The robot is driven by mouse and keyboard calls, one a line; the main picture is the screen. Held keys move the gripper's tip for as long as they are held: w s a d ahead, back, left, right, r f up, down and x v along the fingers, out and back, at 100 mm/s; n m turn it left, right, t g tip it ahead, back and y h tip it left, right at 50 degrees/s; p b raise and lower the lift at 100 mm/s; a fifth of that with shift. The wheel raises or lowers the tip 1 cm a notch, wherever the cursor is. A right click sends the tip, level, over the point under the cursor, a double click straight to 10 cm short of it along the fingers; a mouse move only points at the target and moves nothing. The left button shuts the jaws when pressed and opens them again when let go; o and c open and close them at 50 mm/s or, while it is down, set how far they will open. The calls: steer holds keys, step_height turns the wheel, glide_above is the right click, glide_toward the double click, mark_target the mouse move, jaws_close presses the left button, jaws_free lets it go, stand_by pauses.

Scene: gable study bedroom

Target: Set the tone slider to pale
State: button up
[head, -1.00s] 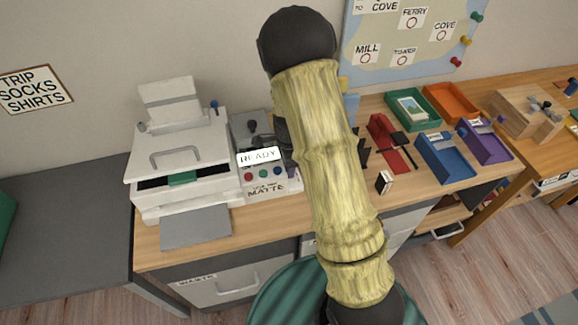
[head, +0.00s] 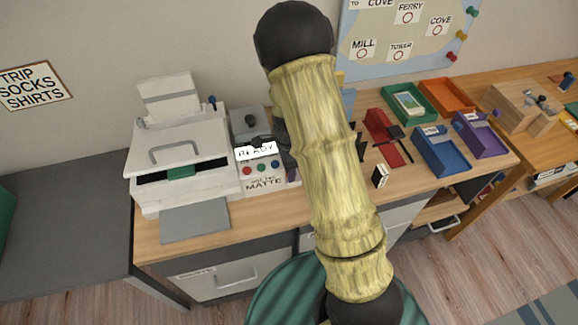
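The control panel (head: 249,178) stands right of the white printer, with a display (head: 256,151) that seems to read READY. Below the display are red, green and blue buttons and lettering that includes MATTE. A dark knob (head: 250,120) stands on the grey part behind the display. I cannot make out which part is the tone slider or where it is set; my arm hides the panel's right side. Dark parts of my gripper (head: 264,142) show at the display's upper edge, overlapping it in the picture. The fingers are mostly hidden, and contact cannot be told.
The white printer (head: 178,150) stands close on the left. Right of my arm are a red tray (head: 377,122), a small black-and-white box (head: 380,175), a blue tray (head: 442,154), and green, orange and purple trays. Bare desk shows at the front edge.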

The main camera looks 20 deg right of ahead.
steer(key=shift+r, duration=0.1)
step_height(320, 180, up, 17)
steer(key=p, duration=0.1)
stand_by(0.4)
steer(key=shift+r+p, duration=0.15)
steer(key=shift+p, duration=0.15)
steer(key=s+r+n+t+p, duration=0.1)
steer(key=s+r+n+p, duration=0.1)
steer(key=s+n, duration=0.5)
steer(key=s+r+n+t+p, duration=0.1)
steer(key=s+r+n+p, duration=0.2)
steer(key=s+n, duration=0.3)
steer(key=n, duration=0.5)
steer(key=shift+s+t, duration=0.3)
steer(key=shift+s, duration=0.05)
steer(key=shift+r, duration=0.1)
stand_by(3.5)
